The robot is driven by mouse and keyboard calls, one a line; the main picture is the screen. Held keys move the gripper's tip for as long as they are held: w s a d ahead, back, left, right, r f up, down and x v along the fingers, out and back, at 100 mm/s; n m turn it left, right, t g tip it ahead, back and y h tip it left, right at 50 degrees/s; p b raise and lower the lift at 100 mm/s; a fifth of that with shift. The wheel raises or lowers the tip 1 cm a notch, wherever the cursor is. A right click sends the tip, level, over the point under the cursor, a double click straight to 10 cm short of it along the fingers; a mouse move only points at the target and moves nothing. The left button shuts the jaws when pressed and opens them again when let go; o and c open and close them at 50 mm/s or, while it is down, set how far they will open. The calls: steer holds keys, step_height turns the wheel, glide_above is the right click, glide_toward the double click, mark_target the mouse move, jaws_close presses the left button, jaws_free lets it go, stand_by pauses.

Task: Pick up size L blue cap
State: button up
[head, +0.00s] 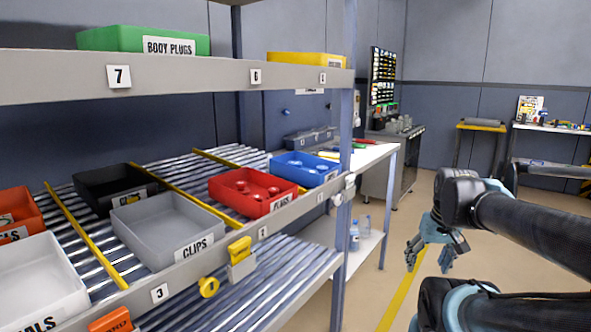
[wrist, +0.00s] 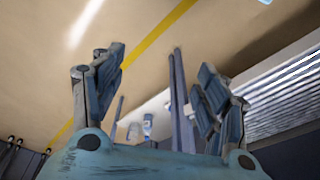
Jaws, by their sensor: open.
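I cannot make out a size L blue cap for certain in either view. In the head view a blue bin (head: 305,172) sits at the right end of the sloped roller shelf; small items inside are too small to identify. My gripper (head: 428,263) is in the right half of the head view, over the floor and right of the rack, clear of the bins. In the wrist view my gripper (wrist: 161,62) has its fingers spread wide, with nothing between them but floor and bench parts beyond.
A red plugs bin (head: 252,192) and a grey clips bin (head: 165,226) stand left of the blue bin. The rack's upright post (head: 346,120) rises beside it. A workbench (head: 372,155) stands behind, with bottles (head: 354,236) on its lower shelf. Open floor lies right.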

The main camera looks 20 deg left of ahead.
steer(key=w+a+r+n+y, duration=0.4)
steer(key=w+a+r+n, duration=0.4)
steer(key=w+a+r, duration=0.85)
steer(key=n+y, duration=0.4)
steer(key=n, duration=0.2)
glide_toward(296, 163)
steer(key=shift+w+d+r+g, duration=0.15)
steer(key=shift+w+d+r, duration=0.05)
steer(key=shift+d+r, duration=0.35)
steer(key=shift+w+d+r+g, duration=0.15)
steer(key=shift+w+d+r, duration=0.1)
steer(key=shift+d+r, duration=0.2)
steer(key=shift+w+a, duration=0.1)
steer(key=shift+a, duration=0.3)
steer(key=x, duration=0.5)
steer(key=shift+a+f, duration=0.2)
steer(key=shift+f, duration=0.15)
steer(key=shift+x, duration=2.85)
steer(key=c, duration=1)
